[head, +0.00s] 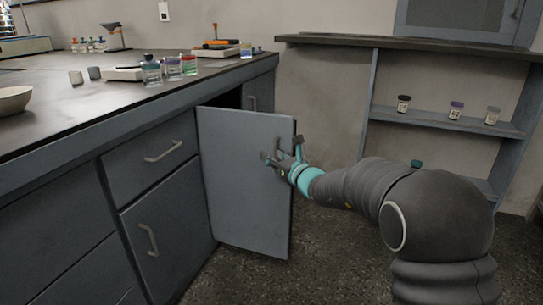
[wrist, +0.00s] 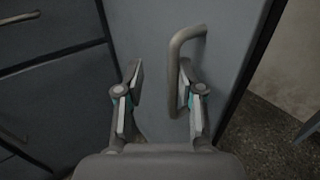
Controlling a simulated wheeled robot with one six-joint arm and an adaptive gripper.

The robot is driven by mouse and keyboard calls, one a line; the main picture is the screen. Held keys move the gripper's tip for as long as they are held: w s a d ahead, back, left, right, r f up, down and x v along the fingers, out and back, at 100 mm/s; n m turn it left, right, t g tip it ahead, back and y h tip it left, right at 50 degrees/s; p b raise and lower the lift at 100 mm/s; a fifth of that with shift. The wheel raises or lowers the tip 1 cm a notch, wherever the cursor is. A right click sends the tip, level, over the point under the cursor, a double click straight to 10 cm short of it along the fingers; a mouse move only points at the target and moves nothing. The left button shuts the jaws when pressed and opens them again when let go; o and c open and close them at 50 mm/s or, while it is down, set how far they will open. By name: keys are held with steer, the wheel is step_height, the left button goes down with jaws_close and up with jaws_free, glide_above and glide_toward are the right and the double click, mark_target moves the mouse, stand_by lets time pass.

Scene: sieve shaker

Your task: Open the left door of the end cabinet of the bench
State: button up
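The left door (head: 240,185) of the end cabinet is a flat grey panel. It stands swung out from the bench, with a dark gap (head: 228,99) behind its top edge. My gripper (head: 283,156) is at the door's outer face, near its free edge. In the wrist view the door (wrist: 150,40) carries a grey bar handle (wrist: 186,42). My gripper (wrist: 160,97) has its fingers apart, and the handle runs close by the right finger, which partly covers it. I cannot tell whether they touch. In the head view the handle is not clearly visible.
The bench top (head: 110,98) holds several bottles and a bowl (head: 13,99). A drawer (head: 150,155) and another cabinet door (head: 165,230) are to the left, both shut. A shelf unit (head: 440,121) stands at the right. Floor (head: 335,240) is free right of the door.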

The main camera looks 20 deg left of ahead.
steer(key=shift+s+a, duration=0.2)
steer(key=shift+a, duration=0.05)
steer(key=shift+s+d, duration=0.2)
steer(key=shift+d, duration=0.35)
steer(key=v, duration=1.1)
